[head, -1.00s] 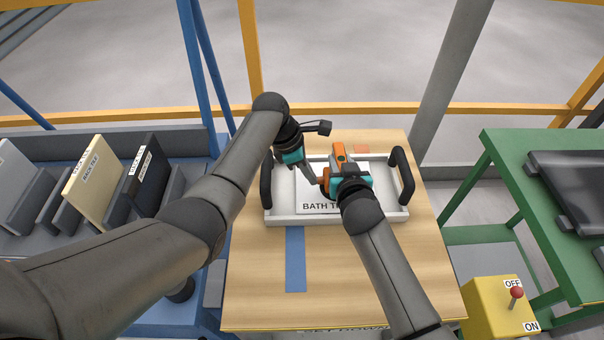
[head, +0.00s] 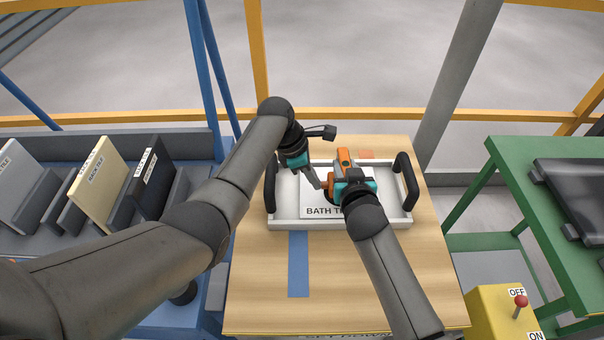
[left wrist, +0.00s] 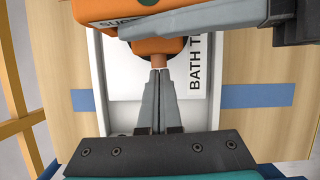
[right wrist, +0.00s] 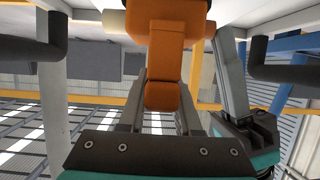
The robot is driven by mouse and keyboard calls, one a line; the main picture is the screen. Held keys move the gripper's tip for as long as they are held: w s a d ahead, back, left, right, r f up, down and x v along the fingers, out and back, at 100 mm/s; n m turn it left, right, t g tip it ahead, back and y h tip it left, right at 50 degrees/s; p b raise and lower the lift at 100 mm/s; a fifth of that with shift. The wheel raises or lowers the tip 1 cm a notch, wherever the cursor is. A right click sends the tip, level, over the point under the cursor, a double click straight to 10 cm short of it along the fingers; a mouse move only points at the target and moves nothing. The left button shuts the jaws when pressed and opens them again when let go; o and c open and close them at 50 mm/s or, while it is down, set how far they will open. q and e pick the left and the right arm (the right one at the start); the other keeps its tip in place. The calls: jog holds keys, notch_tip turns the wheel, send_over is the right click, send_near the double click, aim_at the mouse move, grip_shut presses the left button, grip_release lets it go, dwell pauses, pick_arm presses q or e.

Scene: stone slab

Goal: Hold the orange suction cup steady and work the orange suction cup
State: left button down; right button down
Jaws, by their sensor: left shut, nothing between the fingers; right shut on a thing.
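The orange suction cup (head: 344,158) stands over the white bath tile (head: 308,199), which lies in a white tray (head: 285,222) with black handles. My right gripper (head: 350,186) is shut on the suction cup, whose orange body also fills the middle of the right wrist view (right wrist: 165,55). My left gripper (head: 319,185) is shut and empty beside the cup. In the left wrist view, its closed fingertips (left wrist: 159,72) meet a small brownish-orange knob (left wrist: 159,60) under the cup's body (left wrist: 150,22); I cannot tell whether they press on it. The cup's underside is hidden.
The tray sits on a wooden table (head: 350,280) with a blue strip (head: 298,265). A rack of upright tiles (head: 95,175) stands left. A green bench (head: 520,160) and a yellow switch box (head: 492,310) stand right. The table's front is clear.

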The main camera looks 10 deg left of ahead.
pick_arm(q)
jog(key=a, duration=0.3)
jog(key=shift+s+a, duration=0.15)
jog(key=shift+s, duration=0.25)
pick_arm(e)
jog(key=shift+s+a+f, duration=0.15)
jog(key=shift+s+a, duration=0.05)
jog(key=shift+a, duration=0.15)
jog(key=shift+w+d, duration=0.1)
jog(key=shift+d, duration=0.1)
pick_arm(q)
jog(key=v, duration=1)
jog(key=shift+a, duration=0.3)
jog(key=shift+s, duration=0.1)
pick_arm(e)
jog(key=shift+d, duration=0.1)
pick_arm(q)
jog(key=v, duration=1.2)
pick_arm(e)
jog(key=c, duration=0.5)
grip_release()
